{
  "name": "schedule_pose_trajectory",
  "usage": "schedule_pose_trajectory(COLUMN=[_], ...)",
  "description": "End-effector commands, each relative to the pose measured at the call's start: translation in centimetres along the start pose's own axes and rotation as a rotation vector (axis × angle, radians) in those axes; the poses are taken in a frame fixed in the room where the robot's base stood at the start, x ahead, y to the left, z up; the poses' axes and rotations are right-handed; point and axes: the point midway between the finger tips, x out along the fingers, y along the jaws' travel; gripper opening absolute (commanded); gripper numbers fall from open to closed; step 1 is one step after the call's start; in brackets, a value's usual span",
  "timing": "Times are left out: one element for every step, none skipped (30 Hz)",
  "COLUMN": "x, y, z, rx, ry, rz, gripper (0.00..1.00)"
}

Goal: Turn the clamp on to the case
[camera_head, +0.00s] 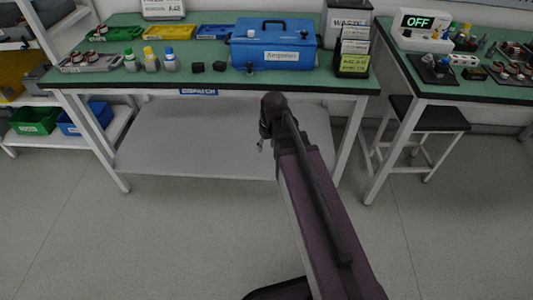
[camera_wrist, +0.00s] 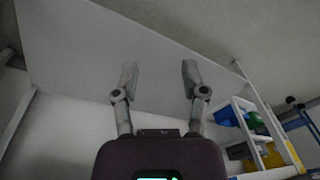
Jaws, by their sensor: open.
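The blue case (camera_head: 290,56) with a black handle and a white label stands closed on the green bench top at the back centre. A small dark part (camera_head: 250,67) shows at its lower front left. I cannot tell whether this is the clamp, and no clamp shows clearly. My gripper (camera_wrist: 159,74) is open and empty in the wrist view, its two fingers apart before a pale flat panel. In the head view my arm reaches toward the bench, and its end is in front of the bench, below the case in the picture. The case is not in the wrist view.
The green bench (camera_head: 210,85) holds several bottles, small black blocks, coloured trays and, right of the case, a card rack (camera_head: 354,58) and a waste bin (camera_head: 348,14). A second bench (camera_head: 435,90) with an OFF display and a stool (camera_head: 430,115) stand right. The floor in front is clear.

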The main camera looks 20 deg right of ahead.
Motion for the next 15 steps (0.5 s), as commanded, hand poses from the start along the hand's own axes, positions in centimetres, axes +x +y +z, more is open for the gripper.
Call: schedule_pose_trajectory(x=[0.59,0.71,0.85,0.94,1.01,1.08,1.12,1.15,1.17,1.17,1.17,1.16,1.15,1.14,1.14], y=[-0.05,-0.06,-0.08,-0.10,-0.11,-0.12,-0.13,-0.14,-0.14,-0.15,-0.15,-0.15,-0.15,-0.15,-0.16], z=[0.29,0.38,0.48,0.54,0.60,0.66,0.69,0.71,0.74,0.74,0.75,0.75,0.75,0.74,0.74], rx=[0.005,0.008,0.012,0.015,0.017,0.019,0.020,0.021,0.022,0.023,0.023,0.023,0.024,0.024,0.024], ry=[-0.002,-0.003,-0.005,-0.005,-0.006,-0.007,-0.007,-0.008,-0.008,-0.008,-0.008,-0.008,-0.008,-0.008,-0.008], rz=[0.002,0.003,0.004,0.005,0.005,0.006,0.006,0.006,0.007,0.007,0.007,0.007,0.007,0.007,0.007], gripper=[0.56,0.56,0.56,0.56,0.56,0.56,0.56,0.56,0.56,0.56,0.56,0.56,0.56,0.56,0.56])
